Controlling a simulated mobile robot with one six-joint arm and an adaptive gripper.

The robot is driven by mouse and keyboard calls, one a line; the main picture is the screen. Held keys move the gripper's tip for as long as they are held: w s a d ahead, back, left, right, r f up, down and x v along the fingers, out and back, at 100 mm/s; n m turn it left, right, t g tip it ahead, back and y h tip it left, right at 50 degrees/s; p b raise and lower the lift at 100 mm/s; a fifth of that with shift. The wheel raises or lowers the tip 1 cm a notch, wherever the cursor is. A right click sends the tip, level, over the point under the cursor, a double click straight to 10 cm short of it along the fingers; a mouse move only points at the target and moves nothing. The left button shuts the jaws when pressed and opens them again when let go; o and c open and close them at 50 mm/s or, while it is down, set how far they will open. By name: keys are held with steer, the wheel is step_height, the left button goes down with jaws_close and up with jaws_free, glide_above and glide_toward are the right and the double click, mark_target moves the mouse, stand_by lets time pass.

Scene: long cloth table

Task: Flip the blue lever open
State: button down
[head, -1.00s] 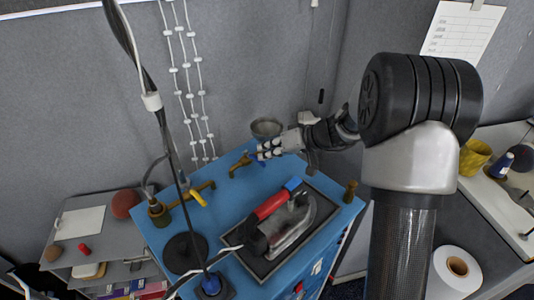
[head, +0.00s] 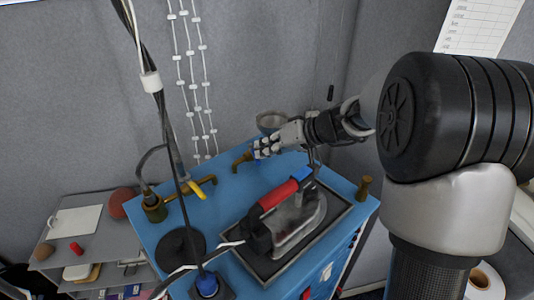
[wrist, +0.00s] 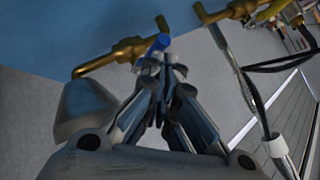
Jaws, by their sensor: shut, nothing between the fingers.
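The blue lever (wrist: 160,43) sits at the right end of a brass pipe fitting (wrist: 115,52) in the wrist view. The fitting also shows in the head view (head: 241,160), at the back of the blue table top. My gripper (wrist: 162,62) is shut and empty, with its fingertips right at the lever; whether they touch it I cannot tell. In the head view my gripper (head: 263,149) reaches in from the right, and its fingers hide most of the lever.
A red-handled iron (head: 300,215) lies on a dark tray in front. A second brass fitting with a yellow lever (head: 205,181) stands to the left. Cables hang across the left side.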

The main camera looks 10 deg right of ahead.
steer(key=shift+a, duration=0.1)
stand_by(0.3)
steer(key=shift+w+d, duration=0.55)
stand_by(0.4)
